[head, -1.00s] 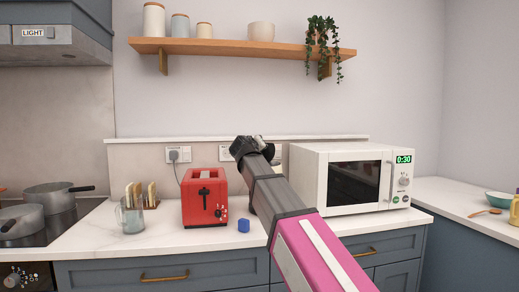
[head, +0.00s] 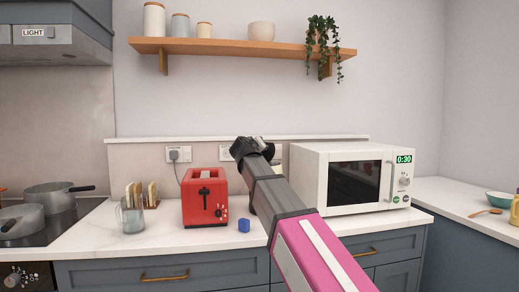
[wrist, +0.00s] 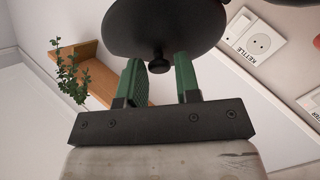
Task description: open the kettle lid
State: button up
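In the wrist view a dark round disc with a small knob (wrist: 157,66) fills the top middle; it looks like the kettle lid (wrist: 165,25). My gripper (wrist: 160,61) has two green fingers, set apart on either side of the knob's line. A gap shows between each finger and the knob, so it is open and empty. In the head view my arm reaches over the counter between toaster and microwave and hides the fingers. The kettle's body cannot be made out there. A wall plate labelled KETTLE (wrist: 259,43) shows in the wrist view.
The red toaster (head: 205,200) stands left of my arm, with a small blue block (head: 243,226) beside it. The white microwave (head: 309,185) is close on the right. A wooden shelf (head: 230,48) with jars and a plant is above. A glass mug (head: 132,217) stands further left.

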jog(key=shift+o, duration=1.2)
jog(key=shift+f, duration=0.1)
jog(key=v, duration=1.1)
